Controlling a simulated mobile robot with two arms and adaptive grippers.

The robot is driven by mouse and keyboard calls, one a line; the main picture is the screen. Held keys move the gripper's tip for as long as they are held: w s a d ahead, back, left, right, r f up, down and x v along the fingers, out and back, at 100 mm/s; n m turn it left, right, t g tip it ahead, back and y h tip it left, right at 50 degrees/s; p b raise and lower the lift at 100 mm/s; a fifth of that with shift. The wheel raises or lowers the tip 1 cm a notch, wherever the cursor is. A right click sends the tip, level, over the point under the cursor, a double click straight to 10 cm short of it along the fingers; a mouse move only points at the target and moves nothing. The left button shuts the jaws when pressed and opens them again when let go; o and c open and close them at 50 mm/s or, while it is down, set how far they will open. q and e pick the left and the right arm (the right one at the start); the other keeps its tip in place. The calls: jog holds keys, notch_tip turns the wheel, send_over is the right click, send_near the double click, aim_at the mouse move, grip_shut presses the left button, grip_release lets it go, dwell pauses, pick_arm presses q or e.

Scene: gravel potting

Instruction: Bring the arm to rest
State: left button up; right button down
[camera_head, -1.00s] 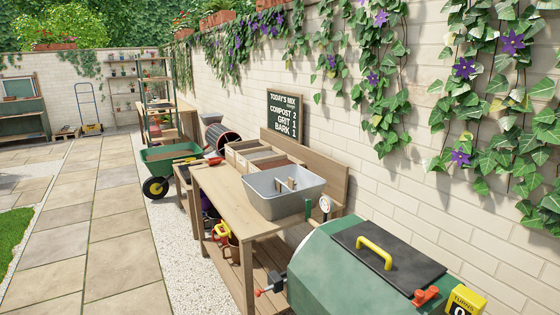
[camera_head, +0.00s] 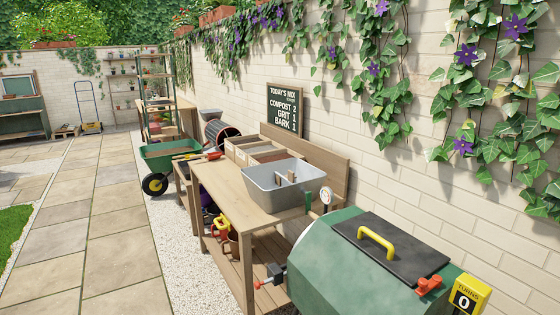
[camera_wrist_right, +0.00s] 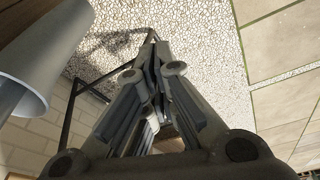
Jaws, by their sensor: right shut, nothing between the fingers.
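My right gripper (camera_wrist_right: 155,58) shows in the right wrist view with its two fingers together at the tips. Nothing is between them. Gravel lies behind the fingertips in that view, and the gripper touches nothing that I can see. Neither of my grippers shows in the head view, and my left gripper is in no frame.
A green drum (camera_head: 328,262) with a dark lid stands at front right. A wooden bench (camera_head: 225,195) holds a grey tub (camera_head: 264,187). A green wheelbarrow (camera_head: 160,158) stands behind it. Paving (camera_head: 100,225) at left is clear. A grey cylinder (camera_wrist_right: 40,55) is close in the wrist view.

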jog(key=s+d+f+g+b, duration=0.1)
jog(key=s+d+f+b, duration=0.2)
jog(key=s+f, duration=1.4)
notch_tip(320, 180, down, 4)
jog(key=shift+s+f+b, duration=0.2)
jog(key=shift+f+b, duration=0.05)
jog(key=shift+b, duration=0.1)
